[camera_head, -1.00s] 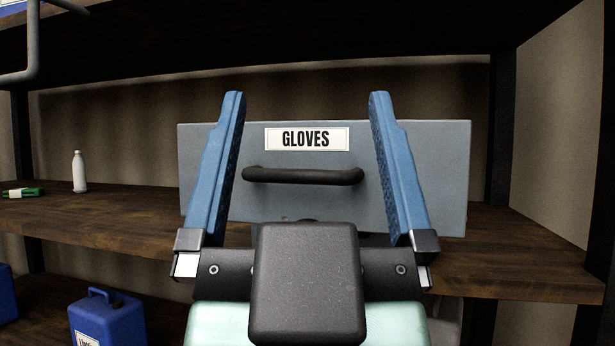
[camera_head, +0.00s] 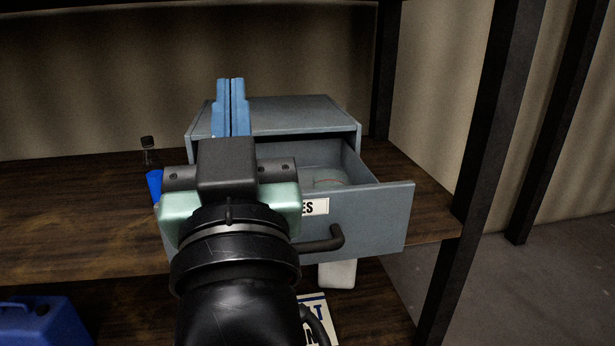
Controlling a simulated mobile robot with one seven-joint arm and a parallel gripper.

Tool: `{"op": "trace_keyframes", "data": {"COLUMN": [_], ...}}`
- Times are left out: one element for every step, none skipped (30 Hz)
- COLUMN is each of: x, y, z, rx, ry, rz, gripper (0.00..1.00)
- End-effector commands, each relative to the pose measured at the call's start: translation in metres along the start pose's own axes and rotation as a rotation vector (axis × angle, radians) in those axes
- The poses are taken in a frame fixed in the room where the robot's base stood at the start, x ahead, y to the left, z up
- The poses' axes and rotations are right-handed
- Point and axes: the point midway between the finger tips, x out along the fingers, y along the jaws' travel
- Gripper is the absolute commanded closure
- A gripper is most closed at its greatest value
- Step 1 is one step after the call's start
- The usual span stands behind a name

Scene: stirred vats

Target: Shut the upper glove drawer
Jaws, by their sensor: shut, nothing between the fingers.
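The grey glove drawer (camera_head: 365,215) is pulled out of its grey cabinet (camera_head: 285,112), which stands on the wooden shelf. Its front has a dark bar handle (camera_head: 322,241) and a white label (camera_head: 315,206) showing only "ES"; the rest is hidden behind my gripper.
A small dark-capped bottle (camera_head: 149,150) and a blue object (camera_head: 154,184) stand left of the cabinet. A dark shelf post (camera_head: 487,150) rises at the right. On a lower level are a blue container (camera_head: 40,325) and a white object (camera_head: 337,274). The shelf's left side is mostly clear.

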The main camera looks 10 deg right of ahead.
Motion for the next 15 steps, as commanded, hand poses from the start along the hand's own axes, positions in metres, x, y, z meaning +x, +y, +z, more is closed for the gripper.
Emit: {"op": "trace_keyframes", "data": {"x": [0.015, 0.019, 0.024, 0.027, 0.030, 0.033, 0.035, 0.036, 0.036, 0.035, 0.034, 0.028, 0.022, 0.013, -0.002], "y": [0.001, 0.002, 0.003, 0.003, 0.004, 0.006, 0.008, 0.009, 0.012, 0.014, 0.017, 0.022, 0.027, 0.033, 0.040], "z": [-0.011, -0.009, -0.006, -0.003, 0.001, 0.006, 0.011, 0.016, 0.024, 0.031, 0.039, 0.051, 0.062, 0.075, 0.092], "rx": [0.006, 0.011, 0.019, 0.027, 0.035, 0.051, 0.063, 0.080, 0.107, 0.132, 0.163, 0.217, 0.270, 0.338, 0.432], "ry": [-0.053, -0.083, -0.123, -0.155, -0.187, -0.231, -0.264, -0.299, -0.348, -0.385, -0.423, -0.477, -0.519, -0.560, -0.598], "rz": [-0.001, -0.002, -0.005, -0.008, -0.009, -0.013, -0.015, -0.019, -0.023, -0.026, -0.028, -0.029, -0.030, -0.026, -0.018], "gripper": [1.00, 1.00, 1.00, 1.00, 1.00, 1.00, 1.00, 1.00, 1.00, 1.00, 1.00, 1.00, 1.00, 1.00, 1.00]}}
